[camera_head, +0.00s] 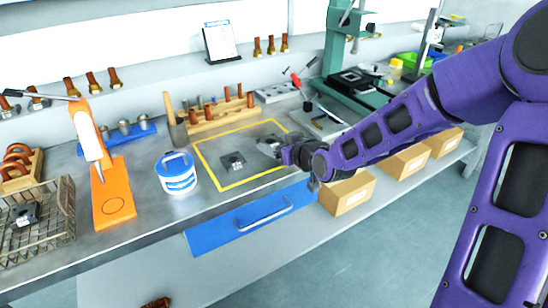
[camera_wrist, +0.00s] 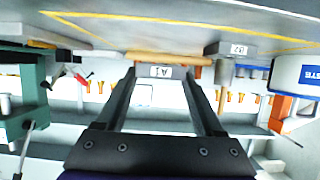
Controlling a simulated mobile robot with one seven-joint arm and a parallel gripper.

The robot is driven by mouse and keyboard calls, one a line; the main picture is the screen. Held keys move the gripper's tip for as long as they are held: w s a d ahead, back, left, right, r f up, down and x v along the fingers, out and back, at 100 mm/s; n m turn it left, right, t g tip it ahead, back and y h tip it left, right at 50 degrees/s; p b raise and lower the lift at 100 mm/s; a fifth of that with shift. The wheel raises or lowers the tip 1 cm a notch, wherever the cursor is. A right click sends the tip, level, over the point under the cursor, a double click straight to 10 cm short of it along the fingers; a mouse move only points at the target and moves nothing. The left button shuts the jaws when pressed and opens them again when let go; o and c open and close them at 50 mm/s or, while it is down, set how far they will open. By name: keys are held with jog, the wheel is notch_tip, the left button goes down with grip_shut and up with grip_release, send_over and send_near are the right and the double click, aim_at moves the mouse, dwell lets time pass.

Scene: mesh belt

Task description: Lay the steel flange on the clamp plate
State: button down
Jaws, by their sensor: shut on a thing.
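My gripper (camera_head: 276,148) is over the right part of the yellow-outlined area of the bench, shut on a grey piece (camera_head: 268,142), apparently the steel flange. In the wrist view the piece (camera_wrist: 167,71) sits between the two fingertips (camera_wrist: 159,72), with a white label that seems to read A1. Its full shape is hidden, and I cannot tell whether it touches the bench. A grey plate with a red-handled lever clamp (camera_head: 325,124), apparently the clamp plate, lies to the right, beyond the outline. It looks empty.
A similar dark labelled piece (camera_head: 233,161) lies inside the yellow outline (camera_head: 222,187). A blue-white tub (camera_head: 177,173) stands left of it. A wooden tool rack (camera_head: 222,114) is behind, a green press (camera_head: 358,95) at the back right. A wire basket (camera_head: 38,228) is far left.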

aim_at(276, 162)
jog(key=shift+f+b, duration=0.45)
jog(key=shift+f, duration=1.25)
jog(key=shift+f, duration=0.15)
grip_release()
